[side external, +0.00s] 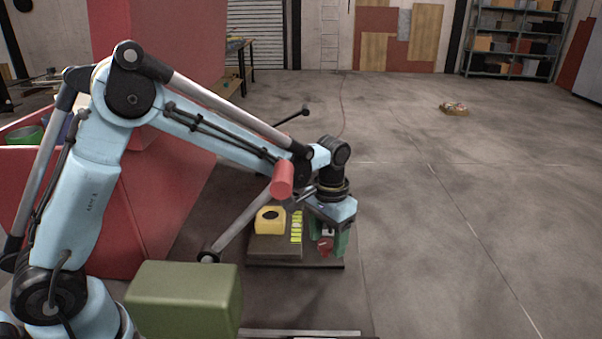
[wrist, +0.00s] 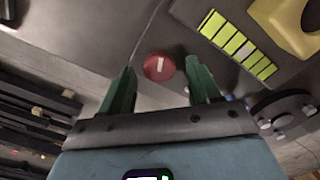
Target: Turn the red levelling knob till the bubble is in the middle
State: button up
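The red levelling knob (wrist: 158,67) is round with a short white mark, and lies between my fingertips in the wrist view. It also shows in the side external view (side external: 325,246), partly framed by the green fingers. My gripper (wrist: 160,66) points down and is open, with a green finger on each side of the knob and visible gaps to it. I cannot tell for sure whether this is the bubble. The strip also shows in the side external view (side external: 296,226).
A yellow housing (side external: 270,220) stands beside the strip on a dark base plate (side external: 300,263). A dark round part (wrist: 283,112) lies right of my gripper in the wrist view. A green block (side external: 185,298) is in the foreground. The floor to the right is open.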

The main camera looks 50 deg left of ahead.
aim_at(327, 242)
notch_tip(327, 242, up, 12)
dwell(0.7)
jog(key=shift+r, duration=0.1)
jog(key=s+a+t, duration=0.3)
jog(key=s, duration=0.4)
jog(key=s+a+f+t, duration=0.1)
jog(key=s+a+t, duration=0.2)
jog(key=s, duration=0.4)
jog(key=shift+s+f+n+t, duration=0.2)
jog(key=shift+s+n+t, duration=0.15)
jog(key=shift+t, duration=0.25)
